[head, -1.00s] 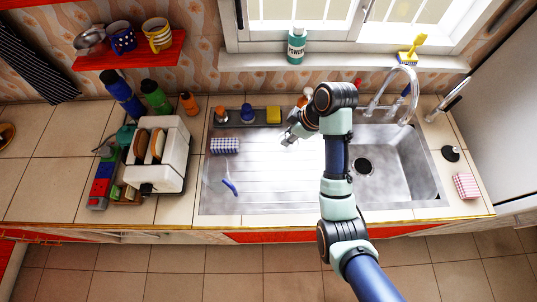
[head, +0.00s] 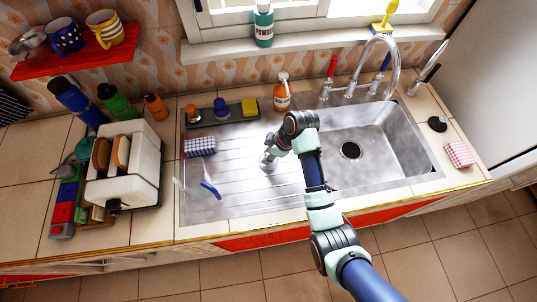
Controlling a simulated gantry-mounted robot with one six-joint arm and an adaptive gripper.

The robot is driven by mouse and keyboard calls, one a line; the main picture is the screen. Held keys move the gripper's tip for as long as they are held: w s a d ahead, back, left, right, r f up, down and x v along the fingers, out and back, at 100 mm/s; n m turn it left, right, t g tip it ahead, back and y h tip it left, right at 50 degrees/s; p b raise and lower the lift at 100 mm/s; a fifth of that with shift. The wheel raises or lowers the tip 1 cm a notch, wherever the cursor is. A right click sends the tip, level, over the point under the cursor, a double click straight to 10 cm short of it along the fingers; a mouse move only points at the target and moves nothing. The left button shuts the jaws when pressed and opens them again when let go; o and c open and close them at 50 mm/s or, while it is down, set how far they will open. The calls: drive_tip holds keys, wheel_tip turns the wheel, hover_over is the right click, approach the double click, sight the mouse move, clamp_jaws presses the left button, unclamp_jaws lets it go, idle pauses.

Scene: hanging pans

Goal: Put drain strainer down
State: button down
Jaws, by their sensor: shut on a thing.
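My gripper (head: 268,161) is over the ridged steel drainboard (head: 235,170), left of the sink basin. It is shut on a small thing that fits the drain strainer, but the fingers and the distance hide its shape. I cannot tell whether it touches the drainboard. The sink basin (head: 385,165) on the right is empty, with a dark round drain hole (head: 350,150) in its floor.
A checked sponge (head: 200,147) and a clear item with a blue handle (head: 210,189) lie on the drainboard's left. An orange bottle (head: 282,97) and a tray with a yellow sponge (head: 249,105) stand behind. A black round piece (head: 437,124) is right of the basin.

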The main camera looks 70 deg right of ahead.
drive_tip(key=shift+r, duration=0.1)
drive_tip(key=c, duration=0.9)
unclamp_jaws()
drive_tip(key=p+v, duration=0.3)
drive_tip(key=v, duration=0.9)
drive_tip(key=shift+p, duration=0.4)
